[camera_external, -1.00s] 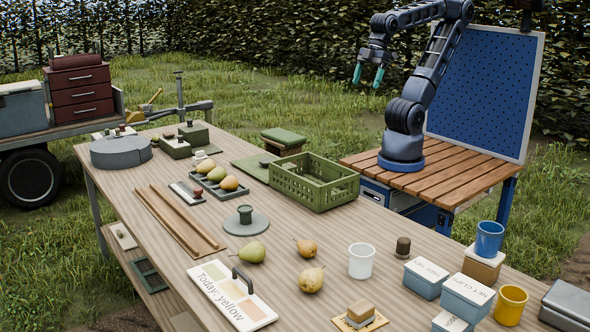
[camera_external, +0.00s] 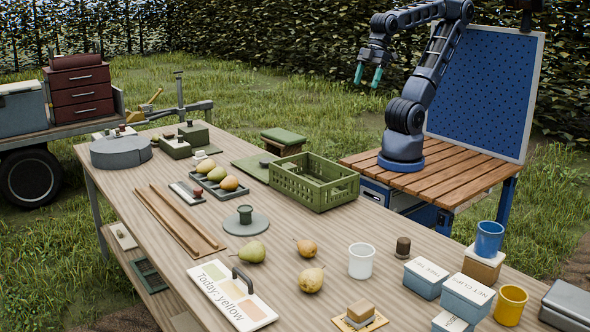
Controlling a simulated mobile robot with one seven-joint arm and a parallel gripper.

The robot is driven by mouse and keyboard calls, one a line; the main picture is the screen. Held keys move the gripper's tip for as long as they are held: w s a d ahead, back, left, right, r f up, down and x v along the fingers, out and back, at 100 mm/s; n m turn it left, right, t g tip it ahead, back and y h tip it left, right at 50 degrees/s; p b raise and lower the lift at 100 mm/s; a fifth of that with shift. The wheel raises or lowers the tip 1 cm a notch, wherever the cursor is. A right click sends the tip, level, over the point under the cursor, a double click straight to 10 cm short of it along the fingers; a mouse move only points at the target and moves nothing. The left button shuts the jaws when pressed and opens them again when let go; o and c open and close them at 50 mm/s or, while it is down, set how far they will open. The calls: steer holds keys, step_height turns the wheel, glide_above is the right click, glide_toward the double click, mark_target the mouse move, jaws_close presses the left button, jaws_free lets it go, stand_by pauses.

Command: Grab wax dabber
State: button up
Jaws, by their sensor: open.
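My gripper (camera_external: 368,75), with two teal fingertips, is open and empty. It hangs high in the air behind the far side of the table, well apart from everything on it. I cannot tell for sure which thing is the wax dabber. A small dark brown round piece (camera_external: 403,247) stands upright right of the white cup (camera_external: 361,261). A tan block on a small yellow-edged board (camera_external: 360,315) lies at the front edge. A dark green knobbed piece (camera_external: 245,214) stands on a round grey disc (camera_external: 246,225) mid-table.
A green crate (camera_external: 315,183) stands at the table's far edge. Loose pears (camera_external: 310,279) lie mid-table by a "Today: yellow" board (camera_external: 232,296). Labelled boxes (camera_external: 466,297), a blue cup (camera_external: 488,239) and a yellow cup (camera_external: 510,305) crowd the right end.

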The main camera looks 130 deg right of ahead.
steer(key=w+a+f+m+g, duration=0.1)
steer(key=w+a+f+m, duration=0.1)
steer(key=w+a, duration=0.6)
steer(key=m+g, duration=0.2)
steer(key=m, duration=0.3)
glide_toward(404, 240)
steer(key=shift+f+h, duration=0.3)
steer(key=shift+h, duration=0.1)
steer(key=shift+s+a+f, duration=0.1)
steer(key=shift+a+f, duration=0.2)
steer(key=shift+f, duration=0.15)
steer(key=shift+w+d+f, duration=0.15)
steer(key=shift+w+f, duration=0.15)
steer(key=shift+f, duration=1.45)
steer(key=shift+w+d+f, duration=0.15)
steer(key=shift+w+f, duration=0.1)
steer(key=shift+f, duration=1.5)
steer(key=shift+w+d+f, duration=0.15)
steer(key=shift+w+f, duration=0.15)
steer(key=shift+f, duration=1.45)
steer(key=c, duration=1.1)
steer(key=shift+r, duration=0.1)
